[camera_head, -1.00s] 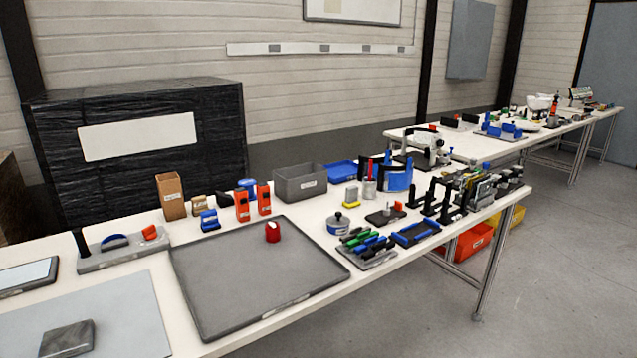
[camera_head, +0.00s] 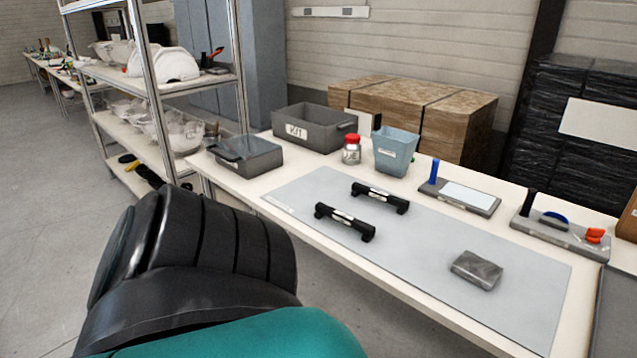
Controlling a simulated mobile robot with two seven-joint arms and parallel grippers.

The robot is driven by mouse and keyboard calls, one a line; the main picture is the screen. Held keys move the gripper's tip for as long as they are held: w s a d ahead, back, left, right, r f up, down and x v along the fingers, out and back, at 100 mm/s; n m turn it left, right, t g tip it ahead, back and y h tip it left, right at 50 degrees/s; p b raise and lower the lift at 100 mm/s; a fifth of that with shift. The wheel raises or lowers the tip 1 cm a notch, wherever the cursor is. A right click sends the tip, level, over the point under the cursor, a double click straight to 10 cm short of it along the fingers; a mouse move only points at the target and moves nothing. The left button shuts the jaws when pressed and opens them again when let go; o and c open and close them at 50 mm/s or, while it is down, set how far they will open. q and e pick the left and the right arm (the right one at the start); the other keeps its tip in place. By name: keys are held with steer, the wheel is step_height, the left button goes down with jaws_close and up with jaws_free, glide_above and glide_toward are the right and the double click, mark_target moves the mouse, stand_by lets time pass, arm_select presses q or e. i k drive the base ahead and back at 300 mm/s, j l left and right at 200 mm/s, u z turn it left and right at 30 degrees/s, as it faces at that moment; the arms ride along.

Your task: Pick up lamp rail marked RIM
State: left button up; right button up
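Two black rails with small white labels lie on the light grey mat (camera_head: 440,290) on the table. The nearer rail (camera_head: 344,221) lies front left, and the farther rail (camera_head: 380,197) lies just behind it to the right. The label text is too small to read, so I cannot tell which is marked RIM. A part of my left arm, black and teal, fills the lower left of the head view. No gripper of mine shows in the view. Both rails lie free, with nothing touching them.
A grey block (camera_head: 476,269) lies on the mat's right part. Behind stand a grey bin (camera_head: 313,128), a lidded grey box (camera_head: 245,155), a red-capped jar (camera_head: 352,150), a blue-grey bucket (camera_head: 396,152) and a tray with a blue post (camera_head: 459,195). A shelf rack (camera_head: 155,90) stands left.

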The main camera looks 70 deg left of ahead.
mark_target(368, 231)
steer(key=u, duration=2.1)
